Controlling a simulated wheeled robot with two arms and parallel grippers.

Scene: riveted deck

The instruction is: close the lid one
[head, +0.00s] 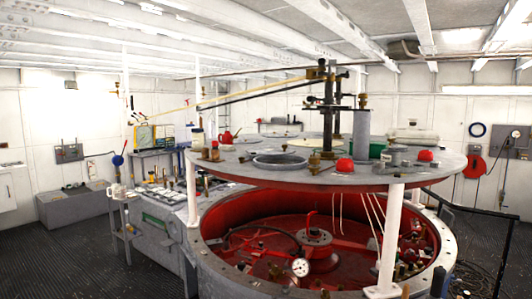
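A large round grey plate (222,169) is held up on white posts (392,235) in the middle of the head view. Below it is a wide round vessel (232,278) with a grey rim and a red inside; an open gap shows between the two. I cannot tell whether this plate is the lid the task names. On the plate lies a smaller round cover with a dark rim (280,162); whether it is a lid is unclear. Neither of my grippers is in view.
A gauge (300,267) and pipes sit inside the vessel. A cluttered workbench (165,205) stands to its left, and a grey box (75,206) lies by the left wall. A dark railing (470,214) is at right. Dark floor (80,262) is open at front left.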

